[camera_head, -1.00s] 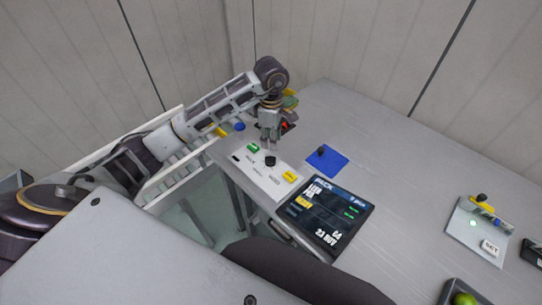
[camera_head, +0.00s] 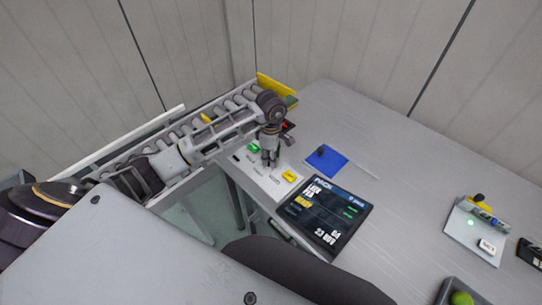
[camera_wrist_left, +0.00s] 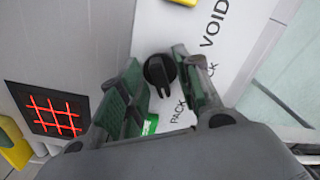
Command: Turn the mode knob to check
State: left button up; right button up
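The black mode knob (camera_wrist_left: 160,72) sits on a white panel (camera_head: 268,184) printed with words. In the left wrist view "PACK" and "VOID" are readable, and another word ending in "CK" is partly covered by a finger. My left gripper (camera_head: 269,163) points down over the panel and hides the knob in the head view. In the left wrist view its two green-padded fingers (camera_wrist_left: 163,88) are apart, one on each side of the knob. I cannot tell whether either finger touches it. My right gripper is out of view.
A green button (camera_head: 253,147) and a yellow button (camera_head: 289,176) flank the knob area. A dark screen (camera_head: 325,215) lies right of the panel, with a blue mat (camera_head: 327,159) behind it. A red-grid scanner (camera_wrist_left: 48,110) is near the gripper.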

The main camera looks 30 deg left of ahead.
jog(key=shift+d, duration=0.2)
pick_arm(q)
jog(key=c, duration=0.7)
grip_shut()
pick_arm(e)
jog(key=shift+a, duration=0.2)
